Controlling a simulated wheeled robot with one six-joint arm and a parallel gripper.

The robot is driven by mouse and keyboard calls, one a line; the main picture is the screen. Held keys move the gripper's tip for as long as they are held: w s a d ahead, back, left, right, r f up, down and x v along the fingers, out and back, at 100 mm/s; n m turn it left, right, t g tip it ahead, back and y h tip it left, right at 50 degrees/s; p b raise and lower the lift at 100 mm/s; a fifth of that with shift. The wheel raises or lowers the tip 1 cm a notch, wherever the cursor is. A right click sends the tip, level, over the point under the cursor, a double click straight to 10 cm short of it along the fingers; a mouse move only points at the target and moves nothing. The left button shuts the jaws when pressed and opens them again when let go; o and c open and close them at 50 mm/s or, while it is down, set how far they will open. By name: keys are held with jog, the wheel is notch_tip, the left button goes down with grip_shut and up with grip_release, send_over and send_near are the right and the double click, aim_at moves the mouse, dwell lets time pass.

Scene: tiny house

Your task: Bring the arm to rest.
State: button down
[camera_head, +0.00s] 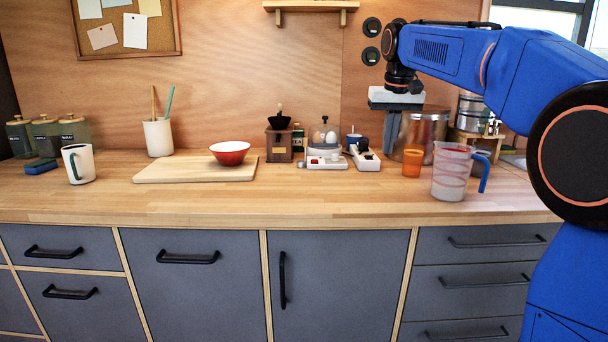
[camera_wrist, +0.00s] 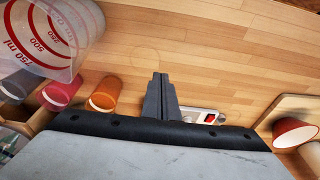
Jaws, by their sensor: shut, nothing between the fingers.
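My blue arm (camera_head: 465,62) reaches in from the right in the head view, bent at the elbow. My gripper (camera_head: 390,150) hangs from its end, pointing down, above the back part of the counter. In the wrist view my gripper's fingers (camera_wrist: 161,80) are together with nothing between them. In the head view the fingers are in front of a large metal pot, which they partly hide.
A red bowl (camera_head: 230,152) rests on a cutting board (camera_head: 165,174). A white mug (camera_head: 80,165) is far left. The counter's front strip is clear.

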jog(key=s+d+f, duration=0.2)
jog(key=s+f, duration=0.7)
jog(key=s, duration=0.4)
jog(key=s+d+f+t, duration=0.1)
jog(key=s+d+f, duration=0.1)
jog(key=s+f, duration=0.7)
jog(key=s+d+f+t, duration=0.1)
jog(key=s+d+f, duration=0.1)
jog(key=s+f, duration=0.8)
jog(key=s, duration=0.8)
jog(key=shift+s+d, duration=0.15)
jog(key=shift+s, duration=0.15)
